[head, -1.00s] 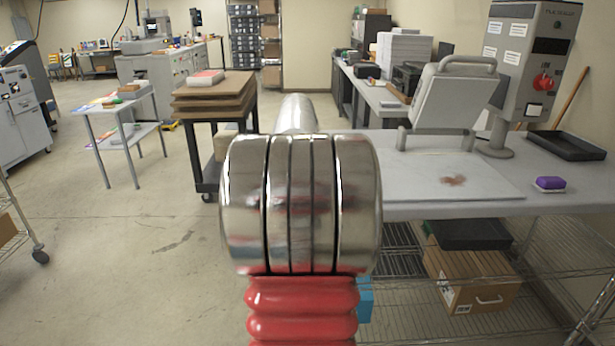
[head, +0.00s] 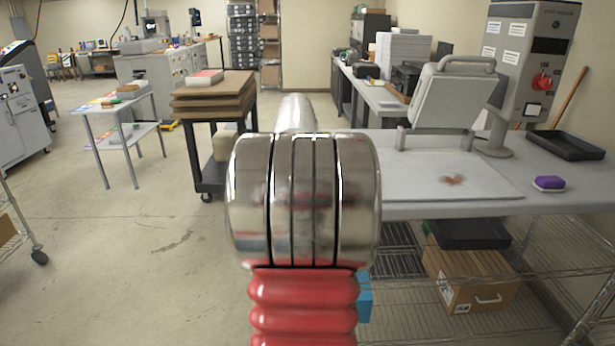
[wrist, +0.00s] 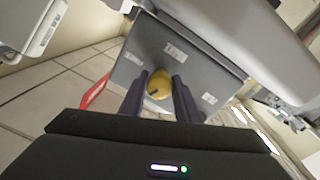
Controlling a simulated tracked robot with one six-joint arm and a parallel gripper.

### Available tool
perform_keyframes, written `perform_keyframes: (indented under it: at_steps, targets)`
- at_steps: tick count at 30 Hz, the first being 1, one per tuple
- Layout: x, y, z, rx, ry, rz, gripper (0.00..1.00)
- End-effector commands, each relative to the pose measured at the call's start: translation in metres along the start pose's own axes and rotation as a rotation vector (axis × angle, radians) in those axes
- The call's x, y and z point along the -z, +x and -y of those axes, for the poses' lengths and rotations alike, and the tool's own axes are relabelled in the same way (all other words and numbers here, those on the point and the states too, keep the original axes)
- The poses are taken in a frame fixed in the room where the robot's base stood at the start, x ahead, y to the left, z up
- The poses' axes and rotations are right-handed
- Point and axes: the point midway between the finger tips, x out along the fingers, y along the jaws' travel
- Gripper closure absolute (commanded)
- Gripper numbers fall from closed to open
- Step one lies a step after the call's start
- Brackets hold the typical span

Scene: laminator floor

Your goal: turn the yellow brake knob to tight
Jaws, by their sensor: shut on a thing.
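The yellow brake knob (wrist: 159,82) shows in the wrist view, on a dark grey panel (wrist: 185,72) with several small white labels around it. The label print is too small to read surely. A short dark mark shows on the knob's near side. My gripper (wrist: 160,88) has one dark finger on each side of the knob and is shut on it. The fingers hide part of the knob's sides. In the head view my own arm fills the middle, and neither the knob nor my gripper can be seen there.
In the head view a grey bench (head: 450,208) with a tilted press and a purple-topped block (head: 548,183) stands at right. A cart (head: 213,100) with brown boards is behind my arm. Floor at left is open. In the wrist view, a red-edged item (wrist: 95,92) lies left of the panel.

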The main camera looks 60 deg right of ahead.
Motion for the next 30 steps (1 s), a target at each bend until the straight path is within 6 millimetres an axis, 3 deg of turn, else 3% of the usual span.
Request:
perform_keyframes:
  at_steps: [12, 30]
  targets:
    - [0.0022, 0.0015, -0.0034, 0.004, -0.307, -0.016, 0.93]
    - [0.004, 0.0016, -0.0017, 0.01, -0.391, -0.023, 0.93]
